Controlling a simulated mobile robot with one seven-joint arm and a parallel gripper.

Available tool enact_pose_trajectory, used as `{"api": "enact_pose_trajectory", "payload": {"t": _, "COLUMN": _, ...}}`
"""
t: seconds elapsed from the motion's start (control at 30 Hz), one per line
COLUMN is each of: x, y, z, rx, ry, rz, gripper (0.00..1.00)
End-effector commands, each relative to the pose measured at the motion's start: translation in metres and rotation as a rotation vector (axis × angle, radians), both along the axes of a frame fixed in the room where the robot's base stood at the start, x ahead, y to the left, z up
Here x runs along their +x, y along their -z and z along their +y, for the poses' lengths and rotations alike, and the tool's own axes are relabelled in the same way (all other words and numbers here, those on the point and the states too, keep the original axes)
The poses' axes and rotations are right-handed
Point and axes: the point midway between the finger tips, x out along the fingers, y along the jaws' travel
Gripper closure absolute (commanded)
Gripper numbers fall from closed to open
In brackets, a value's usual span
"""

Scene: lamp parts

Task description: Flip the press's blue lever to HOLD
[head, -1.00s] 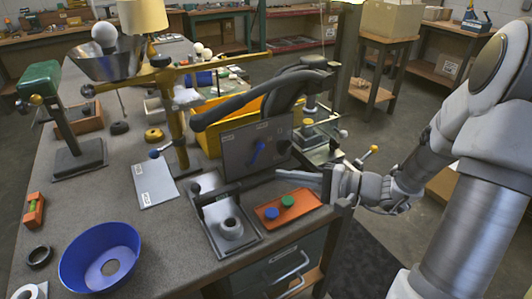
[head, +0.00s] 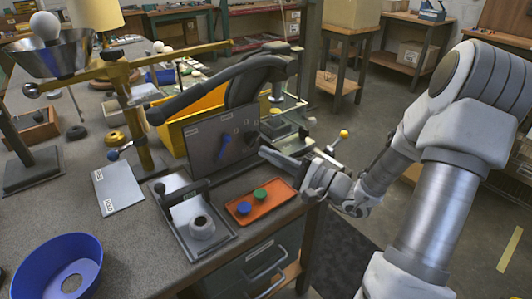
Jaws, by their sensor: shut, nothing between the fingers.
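The press (head: 262,68) stands on the bench with a grey front panel (head: 203,150). The blue lever (head: 225,147) is on this panel, tilted slightly, with its upper end leaning right. Small labels on the panel are too small to read, so I cannot tell which one is HOLD. My gripper (head: 264,152) is shut and empty. Its tips are just right of the panel's lower right part, apart from the blue lever and to its right. A dark knob-like part (head: 250,137) shows on the panel near the fingertips.
An orange tray (head: 283,201) with a blue and a green disc lies below my gripper. A grey fixture (head: 222,239) with a ring and upright handle stands left of it. A yellow bin (head: 172,133) sits behind the panel. A blue bowl (head: 35,262) is at front left.

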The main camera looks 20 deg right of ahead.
Motion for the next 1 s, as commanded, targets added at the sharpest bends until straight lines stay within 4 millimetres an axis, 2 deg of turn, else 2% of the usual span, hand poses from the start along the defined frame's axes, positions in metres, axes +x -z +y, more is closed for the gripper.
{"api": "enact_pose_trajectory", "payload": {"t": 0.2, "x": 0.032, "y": -0.005, "z": 0.027, "rx": -0.001, "ry": -0.004, "rz": -0.001, "gripper": 1.00}}
{"api": "enact_pose_trajectory", "payload": {"t": 0.4, "x": 0.052, "y": -0.009, "z": 0.044, "rx": -0.001, "ry": -0.003, "rz": -0.001, "gripper": 1.00}}
{"api": "enact_pose_trajectory", "payload": {"t": 0.6, "x": 0.059, "y": -0.011, "z": 0.049, "rx": -0.001, "ry": 0.000, "rz": -0.001, "gripper": 1.00}}
{"api": "enact_pose_trajectory", "payload": {"t": 1.0, "x": 0.058, "y": -0.012, "z": 0.048, "rx": -0.004, "ry": 0.000, "rz": -0.001, "gripper": 1.00}}
